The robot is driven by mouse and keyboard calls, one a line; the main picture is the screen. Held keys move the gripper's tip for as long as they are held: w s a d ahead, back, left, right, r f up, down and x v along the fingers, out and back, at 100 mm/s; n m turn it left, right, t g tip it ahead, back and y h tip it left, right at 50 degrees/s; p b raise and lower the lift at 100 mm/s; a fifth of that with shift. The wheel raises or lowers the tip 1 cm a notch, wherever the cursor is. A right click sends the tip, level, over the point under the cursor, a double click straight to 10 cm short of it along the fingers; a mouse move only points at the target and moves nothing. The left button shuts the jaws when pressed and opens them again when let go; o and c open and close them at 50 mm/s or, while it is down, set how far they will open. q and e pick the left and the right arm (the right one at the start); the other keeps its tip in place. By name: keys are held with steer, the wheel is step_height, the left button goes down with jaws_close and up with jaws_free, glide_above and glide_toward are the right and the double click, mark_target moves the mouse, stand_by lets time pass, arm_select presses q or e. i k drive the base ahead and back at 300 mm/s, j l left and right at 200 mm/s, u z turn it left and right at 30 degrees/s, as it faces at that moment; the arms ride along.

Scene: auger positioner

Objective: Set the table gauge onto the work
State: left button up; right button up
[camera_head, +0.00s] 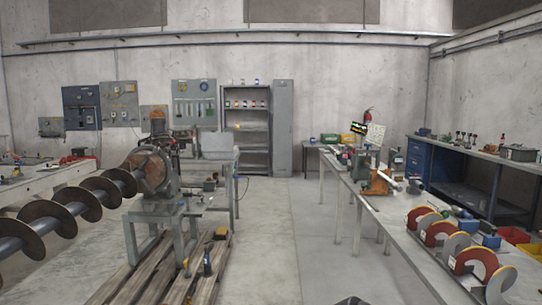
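A long grey auger (75,200) with wide round flights runs in from the left edge. Its right end meets a rusty round plate (150,171) on a grey positioner (165,208). I cannot tell which object is the table gauge. On the long right table (400,233) stand an orange fixture (379,183) and several upright part-discs in red and grey, one of them a red-rimmed disc (472,259) near the front.
The positioner stands on wooden planks (150,280) with a small yellow-and-black tool (221,233) near their right side. The concrete floor (290,235) between planks and table is clear. A blue workbench (419,160), a shelf rack (247,130) and a grey cabinet (283,125) stand farther back.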

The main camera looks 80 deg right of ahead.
mark_target(394, 159)
steer(key=z, duration=3.45)
steer(key=i+l+z, duration=0.45)
steer(key=l+z, duration=0.15)
steer(key=i+l+z, duration=0.25)
steer(key=z, duration=0.2)
steer(key=i+l+z, duration=0.2)
steer(key=i+z, duration=0.15)
steer(key=z, duration=0.15)
steer(key=i+l+z, duration=0.15)
steer(key=i+z, duration=0.55)
steer(key=i, duration=0.25)
steer(key=i+l+u, duration=0.15)
steer(key=i, duration=1.05)
